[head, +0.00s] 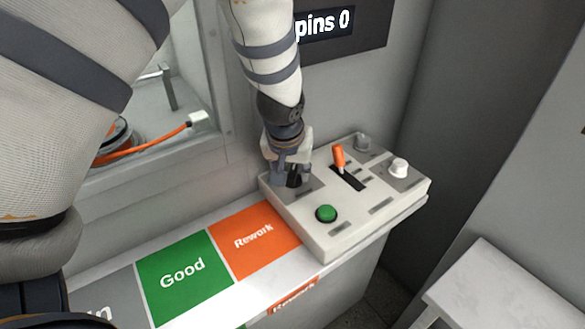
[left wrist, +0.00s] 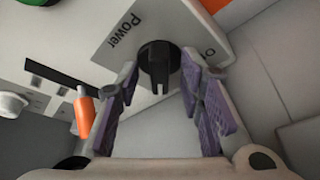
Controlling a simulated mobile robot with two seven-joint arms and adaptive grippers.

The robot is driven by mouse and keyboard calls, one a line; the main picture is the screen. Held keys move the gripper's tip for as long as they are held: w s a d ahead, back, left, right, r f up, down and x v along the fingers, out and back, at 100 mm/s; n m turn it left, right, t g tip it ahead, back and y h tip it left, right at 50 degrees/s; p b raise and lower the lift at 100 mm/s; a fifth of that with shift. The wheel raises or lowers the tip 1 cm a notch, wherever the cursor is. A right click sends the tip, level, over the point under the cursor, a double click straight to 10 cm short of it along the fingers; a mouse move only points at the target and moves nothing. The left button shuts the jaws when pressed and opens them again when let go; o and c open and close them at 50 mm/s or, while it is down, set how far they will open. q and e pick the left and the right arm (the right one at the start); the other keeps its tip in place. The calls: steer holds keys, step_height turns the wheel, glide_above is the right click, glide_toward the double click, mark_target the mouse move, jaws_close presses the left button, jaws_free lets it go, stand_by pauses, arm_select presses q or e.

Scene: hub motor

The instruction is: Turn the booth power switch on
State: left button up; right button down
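The booth power switch is a black rotary knob (left wrist: 158,62) on a grey plate marked "Power" in the left wrist view. A second label beside the knob is partly cut off by a finger. In the head view the knob (head: 294,181) is mostly hidden under my left gripper, at the back left corner of the control box (head: 290,215). My left gripper (left wrist: 160,88) is open, with one purple-padded finger on each side of the knob. I cannot tell whether the pads touch it. My right gripper is not in view.
A display (head: 335,25) reads "pins 0".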

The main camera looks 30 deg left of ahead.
arm_select(q)
steer(key=shift+r, duration=0.2)
steer(key=shift+r, duration=0.35)
steer(key=v, duration=1.1)
steer(key=shift+s, duration=0.25)
steer(key=shift+d, duration=0.1)
